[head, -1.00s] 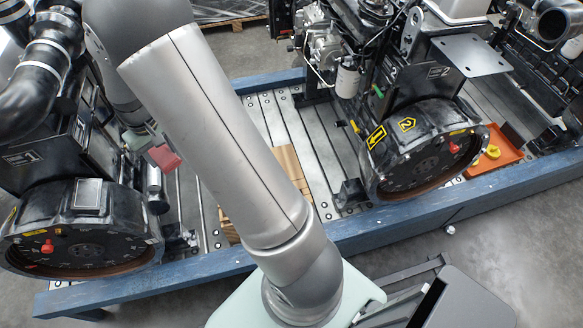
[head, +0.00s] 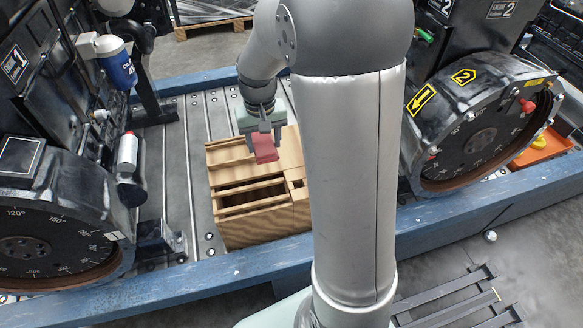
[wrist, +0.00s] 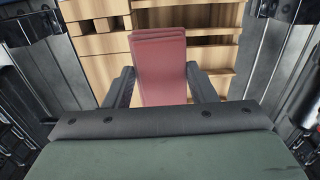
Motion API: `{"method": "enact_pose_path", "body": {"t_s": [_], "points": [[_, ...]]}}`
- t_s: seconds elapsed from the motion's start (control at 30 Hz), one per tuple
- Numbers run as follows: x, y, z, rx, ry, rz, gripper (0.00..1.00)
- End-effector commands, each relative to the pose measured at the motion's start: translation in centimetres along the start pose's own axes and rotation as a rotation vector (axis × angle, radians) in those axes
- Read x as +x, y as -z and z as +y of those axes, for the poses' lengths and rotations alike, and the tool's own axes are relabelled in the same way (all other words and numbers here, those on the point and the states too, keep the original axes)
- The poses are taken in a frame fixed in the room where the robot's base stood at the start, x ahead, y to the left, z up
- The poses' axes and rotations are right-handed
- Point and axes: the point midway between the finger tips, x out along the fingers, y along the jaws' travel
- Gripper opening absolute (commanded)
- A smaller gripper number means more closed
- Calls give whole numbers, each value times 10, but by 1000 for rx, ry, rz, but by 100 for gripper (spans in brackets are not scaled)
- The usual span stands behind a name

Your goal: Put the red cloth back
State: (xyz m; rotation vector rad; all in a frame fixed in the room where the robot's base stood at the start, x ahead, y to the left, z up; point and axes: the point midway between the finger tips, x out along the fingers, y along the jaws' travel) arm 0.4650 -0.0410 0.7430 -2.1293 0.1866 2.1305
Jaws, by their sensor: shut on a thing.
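The red cloth (head: 265,148) is a small folded piece that hangs from my gripper (head: 258,134). In the wrist view the cloth (wrist: 162,70) stands between the two dark fingers of my gripper (wrist: 161,88), which are shut on it. A wooden box with compartments (head: 255,228) sits on the slatted deck between the two engines. In the head view the cloth is in front of the box's upper back part. In the wrist view the box's wooden dividers (wrist: 100,45) show behind the cloth. I cannot tell how high the cloth is above it.
Engine 1 with its flywheel (head: 60,235) stands at the left, and engine 2 with its flywheel (head: 480,130) at the right. A blue beam (head: 190,275) runs along the front. An orange tray (head: 545,148) lies at the far right.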

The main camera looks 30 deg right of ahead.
Motion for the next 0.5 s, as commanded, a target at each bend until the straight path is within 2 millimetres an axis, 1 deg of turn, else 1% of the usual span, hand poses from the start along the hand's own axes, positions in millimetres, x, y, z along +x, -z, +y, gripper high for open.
{"method": "enact_pose_path", "body": {"t_s": [0.03, 0.13, 0.23, 0.37, 0.5], "points": [[11, -1, 1, 4, 0, 1, 30], [14, -1, 4, 10, 0, 1, 30], [20, 7, 13, 14, 0, -1, 30], [34, 28, 34, 16, 0, -2, 30], [49, 53, 58, 15, 0, -1, 30]]}}
